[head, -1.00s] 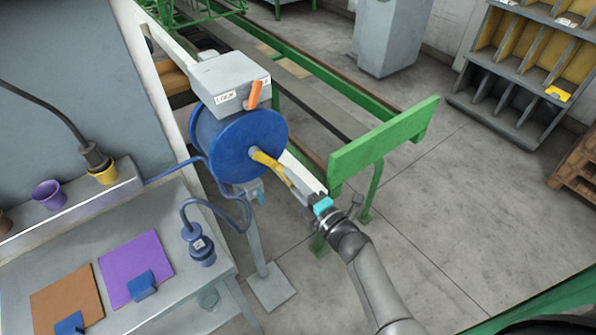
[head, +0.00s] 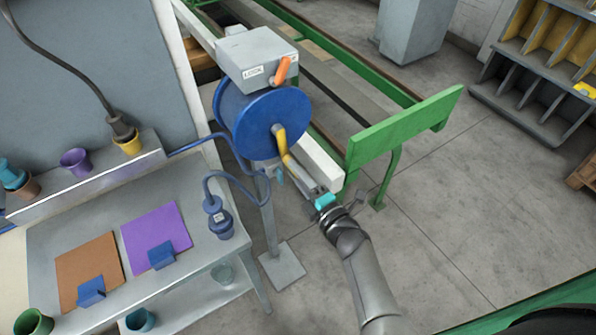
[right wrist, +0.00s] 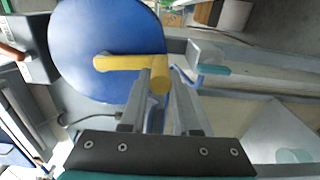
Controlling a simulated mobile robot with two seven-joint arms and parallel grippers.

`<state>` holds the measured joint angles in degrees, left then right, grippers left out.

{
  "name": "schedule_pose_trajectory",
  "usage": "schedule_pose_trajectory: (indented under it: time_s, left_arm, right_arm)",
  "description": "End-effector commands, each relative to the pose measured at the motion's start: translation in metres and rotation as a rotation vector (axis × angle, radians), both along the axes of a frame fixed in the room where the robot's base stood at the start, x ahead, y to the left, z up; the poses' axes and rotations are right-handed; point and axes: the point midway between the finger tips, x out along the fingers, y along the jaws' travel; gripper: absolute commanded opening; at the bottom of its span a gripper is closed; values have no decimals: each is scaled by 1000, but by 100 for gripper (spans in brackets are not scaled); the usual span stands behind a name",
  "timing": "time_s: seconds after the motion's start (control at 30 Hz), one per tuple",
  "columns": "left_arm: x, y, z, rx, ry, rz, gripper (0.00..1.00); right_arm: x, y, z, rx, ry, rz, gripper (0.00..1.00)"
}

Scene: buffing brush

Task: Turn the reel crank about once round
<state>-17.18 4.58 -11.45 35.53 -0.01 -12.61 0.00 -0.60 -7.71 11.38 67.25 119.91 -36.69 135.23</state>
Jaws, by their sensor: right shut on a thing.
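The blue reel (head: 262,112) hangs under a grey box, its round face towards me. Its yellow crank (head: 281,143) runs from the hub down and slightly right. My right gripper (head: 308,186) reaches up from the lower right and is shut on the crank's handle end. In the right wrist view the reel (right wrist: 100,30) fills the upper left, and the crank (right wrist: 125,62) runs right from the hub to its handle between the fingertips of my right gripper (right wrist: 165,88). My left gripper is not in view.
The grey box (head: 256,58) carries an orange lever (head: 282,70) and a label. A blue hose (head: 200,144) runs to the left. A green barrier (head: 405,127) stands right of the reel. The bench (head: 195,255) with cups and coloured mats is at left.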

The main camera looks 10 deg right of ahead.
Motion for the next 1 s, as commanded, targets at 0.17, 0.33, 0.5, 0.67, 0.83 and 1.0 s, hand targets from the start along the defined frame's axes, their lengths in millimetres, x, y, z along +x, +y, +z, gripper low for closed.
schedule_pose_trajectory:
  time_s: [0.17,0.33,0.5,0.67,0.83,1.0]
  left_arm:
    - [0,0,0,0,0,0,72]
    - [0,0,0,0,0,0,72]
    - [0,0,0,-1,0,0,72]
    - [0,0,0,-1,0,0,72]
    - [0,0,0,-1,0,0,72]
    - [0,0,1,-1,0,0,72]
  right_arm:
    - [-2,2,-2,-4,4,4,0]
    - [-2,2,-2,-4,4,4,0]
    - [-1,2,-2,-2,3,3,44]
    - [-1,1,-1,-2,2,2,59]
    - [0,0,-1,-1,1,1,59]
    - [-6,-2,0,-2,2,0,59]
